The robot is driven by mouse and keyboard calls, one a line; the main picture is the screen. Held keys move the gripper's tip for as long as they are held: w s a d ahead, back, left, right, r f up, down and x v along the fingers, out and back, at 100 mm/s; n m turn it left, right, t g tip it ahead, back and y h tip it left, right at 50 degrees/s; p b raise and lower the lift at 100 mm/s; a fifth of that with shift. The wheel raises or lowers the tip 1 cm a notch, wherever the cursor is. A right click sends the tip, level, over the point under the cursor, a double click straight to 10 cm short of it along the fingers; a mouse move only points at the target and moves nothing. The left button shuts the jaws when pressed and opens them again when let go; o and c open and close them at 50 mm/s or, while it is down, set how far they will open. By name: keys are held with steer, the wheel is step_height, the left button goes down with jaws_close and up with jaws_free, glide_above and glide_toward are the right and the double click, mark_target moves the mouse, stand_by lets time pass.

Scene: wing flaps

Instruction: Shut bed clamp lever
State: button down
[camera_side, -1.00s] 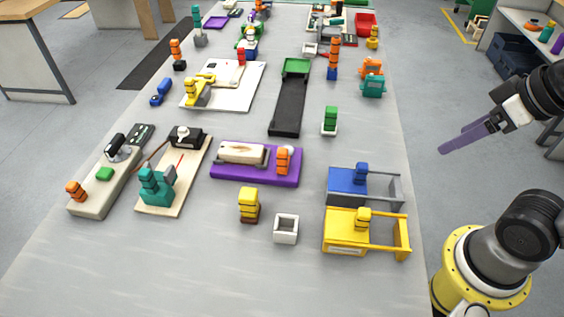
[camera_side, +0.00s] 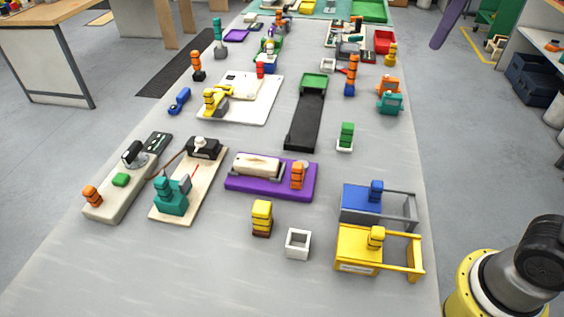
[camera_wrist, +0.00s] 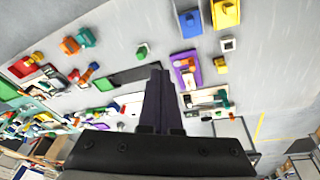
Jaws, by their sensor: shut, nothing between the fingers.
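I cannot tell for sure which part is the bed clamp lever. A purple base (camera_side: 240,186) holds a pale block (camera_side: 256,166) and an upright orange handle (camera_side: 297,175); the purple base also shows in the wrist view (camera_wrist: 176,62). A white board (camera_side: 262,112) farther back carries a yellow handled piece (camera_side: 212,102) and a red handle. My gripper (camera_wrist: 157,72) has its two dark purple fingers together and empty in the wrist view. In the side view only a purple finger (camera_side: 449,24) shows at the top right, high and apart from the table fixtures.
Yellow (camera_side: 357,250) and blue (camera_side: 360,206) drawer-like fixtures stand at the table's right edge. A beige board with a teal handle (camera_side: 170,197) and a grey box with a dial (camera_side: 125,185) stand left.

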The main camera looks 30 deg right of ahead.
steer(key=w+a+n+g, duration=0.1)
steer(key=w+a+n, duration=0.1)
steer(key=w+a, duration=0.45)
steer(key=n+g+h, duration=0.1)
steer(key=n+g, duration=0.1)
steer(key=g, duration=0.1)
glide_above(299, 166)
steer(key=w+a, duration=0.3)
steer(key=w, duration=0.4)
step_height(299, 166, down, 12)
steer(key=shift+n+g+h, duration=0.3)
steer(key=shift+n+h, duration=0.2)
steer(key=shift+n, duration=0.1)
steer(key=f, duration=0.5)
steer(key=s+a+f, duration=0.1)
steer(key=f, duration=0.5)
steer(key=s+a+f, duration=0.1)
steer(key=f, duration=0.5)
steer(key=shift+s+a+f, duration=0.1)
steer(key=shift+a+f, duration=0.1)
steer(key=shift+s+d+r, duration=0.15)
steer(key=shift+s+d, duration=1.2)
